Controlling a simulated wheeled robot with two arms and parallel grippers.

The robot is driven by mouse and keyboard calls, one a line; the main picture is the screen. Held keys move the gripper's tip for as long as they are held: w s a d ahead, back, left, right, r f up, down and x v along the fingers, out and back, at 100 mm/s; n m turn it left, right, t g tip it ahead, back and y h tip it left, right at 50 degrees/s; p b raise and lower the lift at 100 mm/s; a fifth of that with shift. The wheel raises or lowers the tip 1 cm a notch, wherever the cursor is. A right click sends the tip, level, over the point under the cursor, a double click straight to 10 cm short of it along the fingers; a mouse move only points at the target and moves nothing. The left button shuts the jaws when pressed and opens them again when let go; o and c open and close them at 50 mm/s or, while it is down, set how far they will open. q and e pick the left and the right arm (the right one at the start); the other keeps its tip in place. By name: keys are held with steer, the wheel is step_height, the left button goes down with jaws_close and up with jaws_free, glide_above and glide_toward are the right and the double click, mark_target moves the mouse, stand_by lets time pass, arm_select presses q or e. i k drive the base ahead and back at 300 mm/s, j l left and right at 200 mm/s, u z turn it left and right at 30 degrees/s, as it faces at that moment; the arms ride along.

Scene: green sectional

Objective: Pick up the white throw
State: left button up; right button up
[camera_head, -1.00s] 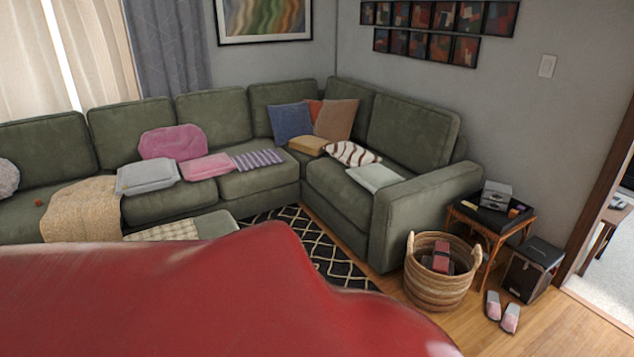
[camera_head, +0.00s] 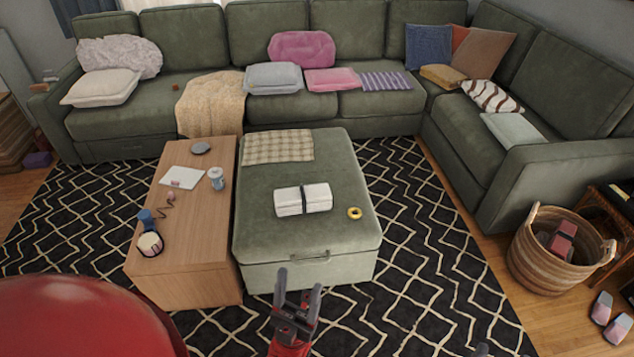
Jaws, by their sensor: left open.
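A folded white bundle with a dark band around it (camera_head: 303,200), which looks like the white throw, lies on the green ottoman (camera_head: 310,247). My left gripper (camera_head: 298,298) is in front of the ottoman at the bottom middle, its two dark fingers apart and empty. It is clear of the bundle, which is farther back. Small dark tips at the bottom edge (camera_head: 482,350) may be my right gripper; too little shows to tell its state. Another pale folded cloth (camera_head: 512,130) lies on the sofa's right seat.
A yellow ring (camera_head: 354,213) and a checked cloth (camera_head: 278,147) lie on the ottoman. A wicker basket (camera_head: 535,270) stands at right. Patterned rug (camera_head: 425,270) lies open between ottoman and basket.

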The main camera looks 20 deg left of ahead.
mark_target(302, 199)
steer(key=u, duration=0.85)
steer(key=i+l+u, duration=0.25)
steer(key=i, duration=0.35)
steer(key=i+l+u, duration=0.25)
steer(key=i, duration=0.3)
steer(key=i+l+u, duration=0.2)
steer(key=i+l, duration=0.25)
steer(key=i, duration=0.1)
